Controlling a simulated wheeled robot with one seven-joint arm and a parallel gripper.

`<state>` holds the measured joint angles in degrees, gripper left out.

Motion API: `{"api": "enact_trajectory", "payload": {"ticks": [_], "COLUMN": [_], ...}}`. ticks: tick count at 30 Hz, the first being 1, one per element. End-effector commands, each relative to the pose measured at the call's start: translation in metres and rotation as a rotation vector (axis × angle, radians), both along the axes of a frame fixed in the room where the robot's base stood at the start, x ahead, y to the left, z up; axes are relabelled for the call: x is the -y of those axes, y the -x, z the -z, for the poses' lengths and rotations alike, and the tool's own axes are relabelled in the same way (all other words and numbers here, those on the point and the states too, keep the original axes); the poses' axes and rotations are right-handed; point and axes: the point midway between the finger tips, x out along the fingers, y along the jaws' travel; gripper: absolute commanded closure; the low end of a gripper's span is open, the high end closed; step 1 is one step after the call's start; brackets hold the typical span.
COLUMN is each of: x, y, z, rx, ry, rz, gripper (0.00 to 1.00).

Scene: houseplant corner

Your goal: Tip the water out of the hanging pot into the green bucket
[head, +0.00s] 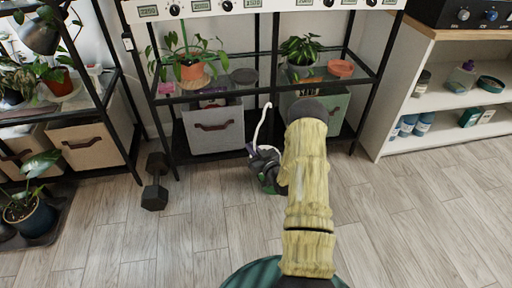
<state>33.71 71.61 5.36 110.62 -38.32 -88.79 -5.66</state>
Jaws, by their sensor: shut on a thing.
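My gripper (265,168) is low in front of the shelf rack, over the wood floor. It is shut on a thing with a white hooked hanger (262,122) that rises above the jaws. This is probably the hanging pot, but its body is mostly hidden by the jaws and my arm. A small patch of green (272,190) shows just under the gripper. I cannot tell whether it is the green bucket or part of the held thing. No water can be made out.
The black rack holds a terracotta potted plant (192,70), a terracotta saucer (340,68), a grey bin (214,130) and a green bin (338,108). A dumbbell (155,182) lies on the floor at left. A white shelf unit (385,125) stands right. Floor right of my arm is clear.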

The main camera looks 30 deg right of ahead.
Motion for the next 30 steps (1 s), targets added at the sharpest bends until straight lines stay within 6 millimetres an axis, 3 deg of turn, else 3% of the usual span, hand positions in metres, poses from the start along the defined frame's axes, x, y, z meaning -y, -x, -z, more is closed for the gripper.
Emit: {"api": "enact_trajectory", "payload": {"ticks": [12,30], "x": [0.001,0.000], "y": [0.000,0.000], "z": [-0.027,-0.033], "rx": [0.001,0.001], "ry": [-0.004,-0.004], "rz": [0.000,0.000], "gripper": [1.00,1.00]}}
